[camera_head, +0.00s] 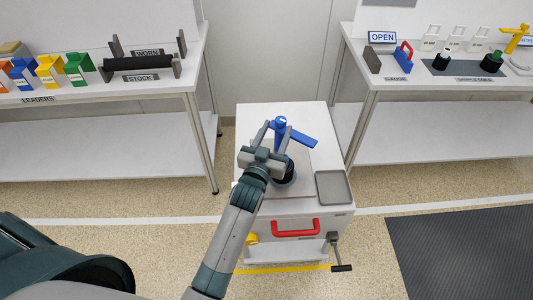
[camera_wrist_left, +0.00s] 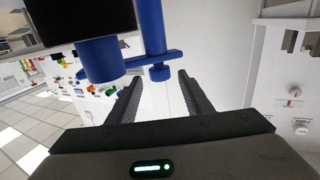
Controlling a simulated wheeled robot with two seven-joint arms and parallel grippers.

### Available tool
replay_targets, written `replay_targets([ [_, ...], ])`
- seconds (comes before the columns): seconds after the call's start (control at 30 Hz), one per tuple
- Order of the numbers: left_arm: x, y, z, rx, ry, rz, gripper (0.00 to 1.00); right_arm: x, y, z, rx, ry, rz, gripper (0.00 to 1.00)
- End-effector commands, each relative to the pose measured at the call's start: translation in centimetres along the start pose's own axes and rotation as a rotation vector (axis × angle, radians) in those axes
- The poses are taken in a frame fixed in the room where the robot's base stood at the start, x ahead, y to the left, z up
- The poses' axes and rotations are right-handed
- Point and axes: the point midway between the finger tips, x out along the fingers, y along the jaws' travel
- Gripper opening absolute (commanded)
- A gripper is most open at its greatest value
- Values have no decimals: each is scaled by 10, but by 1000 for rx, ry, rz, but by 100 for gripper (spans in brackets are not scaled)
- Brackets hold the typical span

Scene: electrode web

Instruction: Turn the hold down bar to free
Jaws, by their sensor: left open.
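The hold down bar (camera_head: 301,137) is a blue bar at the top of a blue post on the white cart, slanting down to the right in the head view. In the left wrist view the blue bar (camera_wrist_left: 140,62) crosses ahead of the fingertips, with a blue knob near the gap and a wider blue cylinder (camera_wrist_left: 101,60) to the left. My left gripper (camera_head: 276,133) is open around the blue head's area. In the wrist view its two fingers (camera_wrist_left: 160,82) stand apart with nothing clearly between them; contact cannot be told. My right gripper is not in view.
The cart (camera_head: 257,112) carries a dark cylinder (camera_head: 286,174) below my gripper and a grey tray (camera_head: 333,187) at right. A red handle (camera_head: 295,228) and a crank (camera_head: 337,252) are on its front. Left table (camera_head: 120,92) and right table (camera_head: 440,82) flank it.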

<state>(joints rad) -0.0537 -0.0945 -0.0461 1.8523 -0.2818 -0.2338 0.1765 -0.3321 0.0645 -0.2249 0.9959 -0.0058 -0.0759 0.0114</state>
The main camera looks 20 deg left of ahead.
Motion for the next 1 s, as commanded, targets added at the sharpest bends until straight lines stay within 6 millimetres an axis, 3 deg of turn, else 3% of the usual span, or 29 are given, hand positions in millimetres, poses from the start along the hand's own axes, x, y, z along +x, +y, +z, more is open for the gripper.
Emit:
replay_targets([
  [0.2, -44, 0, 2, -1, -2, 0, 46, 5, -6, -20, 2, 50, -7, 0],
  [0.43, -76, 0, 1, -1, 0, 0, 46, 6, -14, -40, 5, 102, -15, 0],
  [0.63, -86, 0, 0, -1, 1, 0, 46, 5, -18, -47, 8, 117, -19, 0],
  [0.93, -87, 0, 0, -1, 1, 0, 46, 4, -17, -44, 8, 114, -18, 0],
  [1.0, -87, 0, -1, 1, 1, 0, 29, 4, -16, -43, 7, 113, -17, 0],
])
